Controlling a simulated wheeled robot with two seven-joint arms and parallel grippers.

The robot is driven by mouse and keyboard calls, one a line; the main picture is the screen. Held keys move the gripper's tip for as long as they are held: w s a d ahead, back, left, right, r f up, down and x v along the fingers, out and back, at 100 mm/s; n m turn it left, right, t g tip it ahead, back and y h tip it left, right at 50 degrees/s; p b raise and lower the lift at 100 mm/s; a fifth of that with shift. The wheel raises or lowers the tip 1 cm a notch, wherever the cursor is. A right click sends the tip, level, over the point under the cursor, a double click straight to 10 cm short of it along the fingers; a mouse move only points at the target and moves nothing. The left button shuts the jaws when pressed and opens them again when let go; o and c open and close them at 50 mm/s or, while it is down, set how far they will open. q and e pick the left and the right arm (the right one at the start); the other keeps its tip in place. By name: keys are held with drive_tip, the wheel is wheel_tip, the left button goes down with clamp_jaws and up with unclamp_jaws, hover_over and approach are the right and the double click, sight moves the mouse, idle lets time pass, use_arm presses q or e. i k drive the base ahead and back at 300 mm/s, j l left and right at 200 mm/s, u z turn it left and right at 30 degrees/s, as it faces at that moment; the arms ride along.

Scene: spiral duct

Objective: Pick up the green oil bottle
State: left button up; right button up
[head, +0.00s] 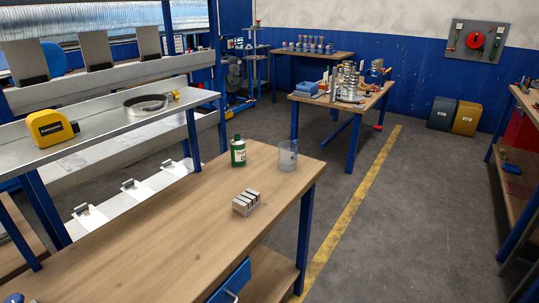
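The green oil bottle (238,154) stands upright on the wooden workbench (170,220), close to its far left edge. It has a dark cap and a pale label. Neither of my grippers shows in the head view, so their position relative to the bottle cannot be told.
A clear beaker (287,156) stands right of the bottle, apart from it. A grey slotted block (246,202) lies nearer on the bench. A metal shelf (100,130) with a yellow tape measure (52,127) and a metal ring (147,103) rises behind. The near bench top is mostly clear.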

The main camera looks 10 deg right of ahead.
sight(238, 152)
drive_tip(key=i+l+z, duration=0.1)
drive_tip(key=z, duration=1)
drive_tip(key=i, duration=1.95)
drive_tip(key=i+l, duration=0.1)
drive_tip(key=i, duration=0.4)
drive_tip(key=i+u, duration=0.15)
drive_tip(key=i, duration=0.35)
drive_tip(key=i+l, duration=0.2)
drive_tip(key=i, duration=0.3)
drive_tip(key=i+l+u, duration=0.1)
drive_tip(key=i, duration=0.4)
